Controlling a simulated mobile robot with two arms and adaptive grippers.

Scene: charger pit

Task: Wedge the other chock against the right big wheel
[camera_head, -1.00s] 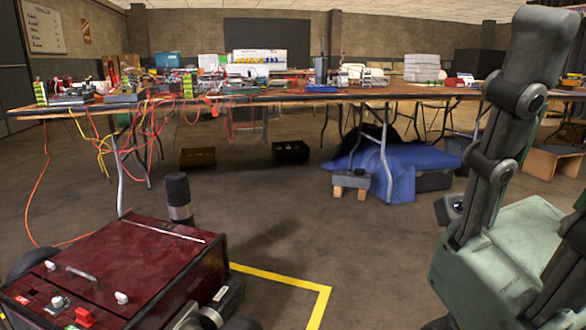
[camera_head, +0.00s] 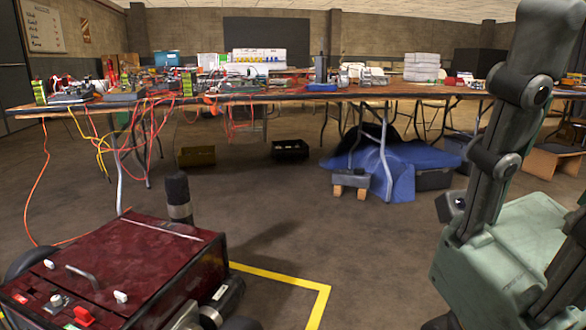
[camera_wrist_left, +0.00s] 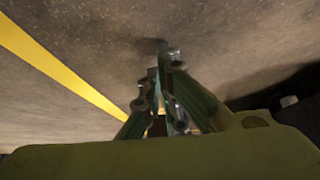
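A dark red cart-like box (camera_head: 130,262) with switches and a handle stands at the lower left of the head view. A black wheel (camera_head: 30,260) shows at its left side. Another dark round part (camera_head: 240,323) at its lower right is cut off by the picture edge, and I cannot tell whether it is the right big wheel. I cannot make out a chock in either view. My left gripper (camera_wrist_left: 163,75) shows in the left wrist view, its fingertips close together above the floor. I see nothing held between them. My right gripper is not in view.
A yellow floor line (camera_head: 285,277) runs beside the red box and also crosses the left wrist view (camera_wrist_left: 55,65). A long cluttered table (camera_head: 270,97) stands behind. A small grey item on wooden blocks (camera_head: 350,184) lies under it. The middle floor is clear.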

